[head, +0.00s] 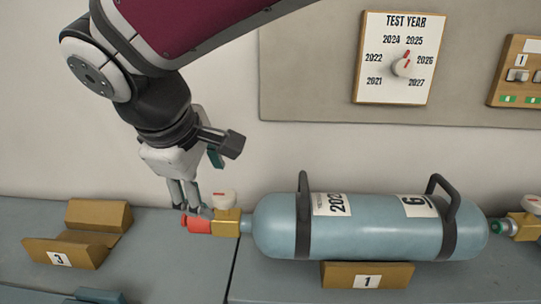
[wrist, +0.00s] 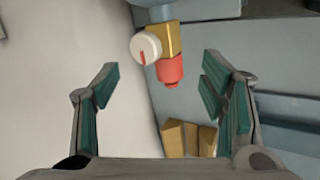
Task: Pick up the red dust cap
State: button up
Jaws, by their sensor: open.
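The red dust cap (head: 197,225) sits on the end of a brass valve (head: 227,222) at the left end of a blue-grey cylinder (head: 375,225). In the wrist view the red cap (wrist: 170,70) points toward me below the brass valve block (wrist: 163,38), ahead of the fingers. My gripper (head: 186,207) points down just above and beside the cap in the head view. I cannot tell whether a finger touches the cap.
A white knob with a red mark (wrist: 145,48) stands beside the valve. The cylinder rests on a cradle marked 1 (head: 367,275). An empty cradle marked 3 (head: 72,250) stands at left. A wall panel has a TEST YEAR dial (head: 400,58). Bench is clear between cradle 3 and the valve.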

jog(key=n+b, duration=0.1)
jog(key=n, duration=0.1)
send_near(194, 220)
jog(key=v, duration=0.2)
jog(key=shift+y, duration=0.4)
jog(key=x, duration=0.2)
jog(key=b+x, duration=0.1)
jog(key=x, duration=0.2)
jog(key=b+x, duration=0.1)
jog(key=x, duration=0.2)
jog(key=shift+a+f, duration=0.15)
jog(key=shift+a, duration=0.1)
jog(key=shift+w+d+r+b+x, duration=0.1)
jog(key=shift+w+b+x, duration=0.1)
jog(key=shift+x, duration=0.75)
jog(key=shift+w+d+r+b+x, duration=0.1)
jog(key=shift+d+b+x, duration=0.1)
jog(key=shift+x, duration=0.75)
jog(key=shift+w+d+b+x, duration=0.1)
jog(key=shift+b+x, duration=0.1)
jog(key=shift+x, duration=0.7)
jog(key=c, duration=0.9)
